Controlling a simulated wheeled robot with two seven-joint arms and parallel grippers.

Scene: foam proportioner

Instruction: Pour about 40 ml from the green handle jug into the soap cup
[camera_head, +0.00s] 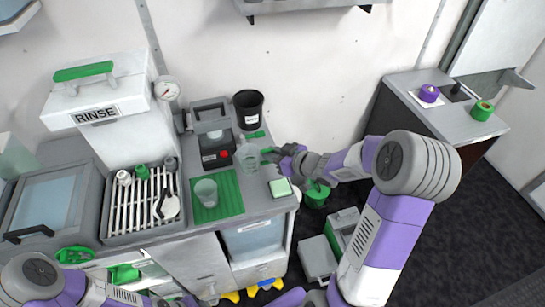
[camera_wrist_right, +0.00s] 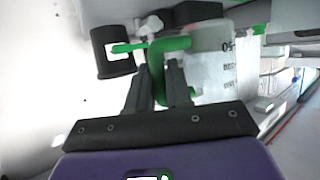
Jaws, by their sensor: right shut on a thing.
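My right gripper (camera_head: 272,156) is shut on that handle. I cannot tell whether the jug touches the counter, or its liquid level. A clear cup (camera_head: 206,192), likely the soap cup, stands on a green mat (camera_head: 231,201), left of and nearer than the jug. My left arm shows at lower left; its gripper is out of view.
A green-and-white block (camera_head: 280,188) sits at the counter's right edge. A slatted rack (camera_head: 145,205) and the RINSE box (camera_head: 98,112) are at left.

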